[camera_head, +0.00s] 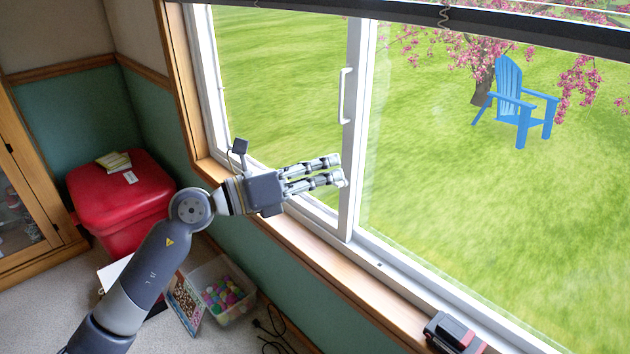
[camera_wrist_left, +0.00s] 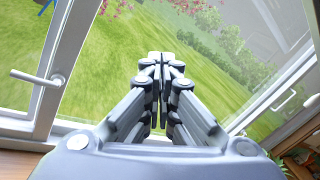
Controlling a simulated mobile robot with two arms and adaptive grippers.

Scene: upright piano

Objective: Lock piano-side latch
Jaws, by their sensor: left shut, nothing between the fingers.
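A white upright handle (camera_head: 345,95) is on the middle frame post (camera_head: 352,140) of the window. In the left wrist view, a white lever handle (camera_wrist_left: 38,79) shows at the left and another handle (camera_wrist_left: 284,99) at the right. I cannot tell which one is the piano-side latch; no piano shows. My left gripper (camera_head: 341,170) is shut and empty, pointing right. Its fingertips overlap the middle post below the upright handle in the head view; I cannot tell whether they touch it. In the left wrist view its fingers (camera_wrist_left: 163,62) are together, between the two handles. My right gripper is out of view.
The wooden sill (camera_head: 318,255) runs below the window. A dark and red object (camera_head: 455,333) lies at its near right end. A red box (camera_head: 122,196), a clear bin (camera_head: 222,290) of colourful balls and a cable (camera_head: 272,328) are on the floor.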

